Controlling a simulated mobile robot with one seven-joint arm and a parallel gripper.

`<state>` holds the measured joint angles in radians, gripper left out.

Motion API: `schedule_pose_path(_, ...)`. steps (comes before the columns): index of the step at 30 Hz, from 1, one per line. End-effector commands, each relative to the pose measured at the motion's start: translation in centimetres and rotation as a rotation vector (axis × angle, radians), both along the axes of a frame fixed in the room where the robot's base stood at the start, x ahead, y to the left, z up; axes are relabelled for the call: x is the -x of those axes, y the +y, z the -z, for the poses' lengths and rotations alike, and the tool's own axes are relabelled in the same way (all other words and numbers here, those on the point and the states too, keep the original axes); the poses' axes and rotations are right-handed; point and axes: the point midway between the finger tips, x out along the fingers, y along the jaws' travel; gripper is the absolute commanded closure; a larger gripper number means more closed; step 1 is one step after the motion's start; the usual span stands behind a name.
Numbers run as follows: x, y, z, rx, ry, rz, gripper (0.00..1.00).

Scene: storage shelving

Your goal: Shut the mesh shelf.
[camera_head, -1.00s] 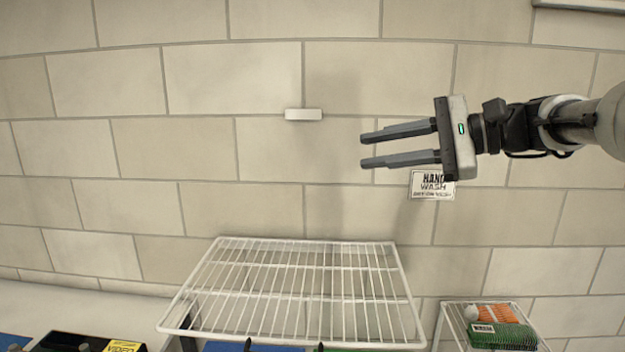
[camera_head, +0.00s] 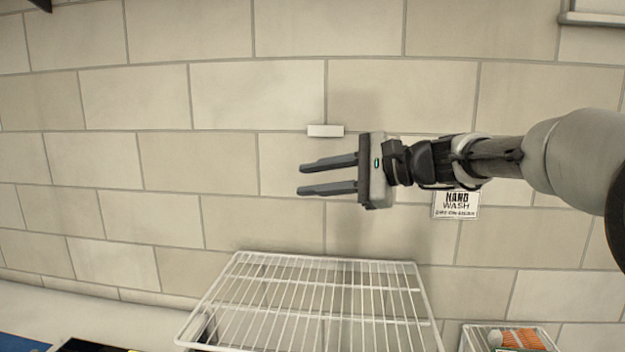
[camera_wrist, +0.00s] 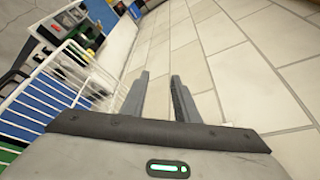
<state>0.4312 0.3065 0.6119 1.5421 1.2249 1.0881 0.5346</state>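The white mesh shelf (camera_head: 312,305) is a wire rack low in the middle of the head view, against the tiled wall. Its near part runs off the bottom of the picture. It also shows at the left of the wrist view (camera_wrist: 66,82). My gripper (camera_head: 300,177) is above the shelf, in front of the wall, with its fingers pointing left. The two fingers are apart with nothing between them, also in the wrist view (camera_wrist: 160,78). The gripper does not touch the shelf.
A hand wash sign (camera_head: 457,204) and a small white block (camera_head: 326,131) are on the wall. A small wire basket (camera_head: 478,338) with orange items (camera_head: 524,338) stands at the lower right. Dark and blue items lie at the lower left. The space around my gripper is clear.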

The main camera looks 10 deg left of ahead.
Motion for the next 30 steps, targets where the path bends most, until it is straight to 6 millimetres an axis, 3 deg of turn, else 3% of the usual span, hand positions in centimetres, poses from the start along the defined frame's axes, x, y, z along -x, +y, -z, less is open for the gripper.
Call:
schedule_pose_path(10,-0.09,0.43,0.11,-0.001,0.000,-0.001,0.72)
schedule_pose_path(15,-0.08,0.41,0.10,0.000,0.000,0.000,1.00)
schedule_pose_path(30,-0.08,0.40,0.10,0.000,0.000,0.000,1.00)
